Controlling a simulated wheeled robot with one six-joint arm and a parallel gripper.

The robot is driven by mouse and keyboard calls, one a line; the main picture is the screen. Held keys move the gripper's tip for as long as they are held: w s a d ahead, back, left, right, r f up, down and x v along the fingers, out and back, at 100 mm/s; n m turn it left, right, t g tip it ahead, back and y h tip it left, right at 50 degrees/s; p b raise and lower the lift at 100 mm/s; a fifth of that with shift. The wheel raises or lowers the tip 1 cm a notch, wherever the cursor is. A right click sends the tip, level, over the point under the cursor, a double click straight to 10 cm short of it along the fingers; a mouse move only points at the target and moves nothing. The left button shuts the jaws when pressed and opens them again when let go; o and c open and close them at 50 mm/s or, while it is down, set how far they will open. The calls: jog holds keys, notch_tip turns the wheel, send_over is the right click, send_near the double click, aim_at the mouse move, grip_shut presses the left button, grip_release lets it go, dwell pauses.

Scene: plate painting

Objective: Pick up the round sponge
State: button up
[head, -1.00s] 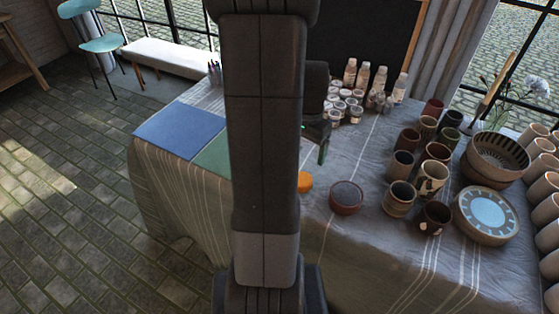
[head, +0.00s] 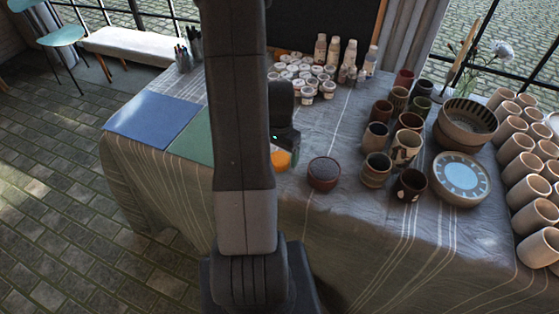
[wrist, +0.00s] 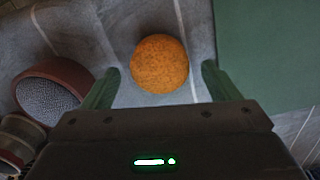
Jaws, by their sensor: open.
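The round sponge is an orange disc lying on the grey tablecloth. In the head view the sponge (head: 281,160) is partly hidden behind my arm and gripper. In the wrist view the sponge (wrist: 159,64) shows whole, between and a little beyond the fingertips. My gripper (wrist: 160,80) is open and empty, with one green finger on each side of the sponge and a gap on both sides. In the head view my gripper (head: 294,157) is close above the sponge, its fingers mostly hidden.
A reddish-brown bowl with a dark, grainy inside (head: 324,173) stands just right of the sponge. A green mat (head: 195,138) and a blue mat (head: 150,116) lie left. Several cups (head: 376,169) and a patterned plate (head: 461,178) stand right. Paint jars (head: 308,92) stand behind.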

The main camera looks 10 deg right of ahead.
aim_at(280, 157)
jog(key=shift+f, duration=1.15)
jog(key=shift+c, duration=0.4)
jog(key=c, duration=1)
jog(key=shift+r, duration=0.1)
notch_tip(280, 157, up, 10)
jog(key=shift+f, duration=0.1)
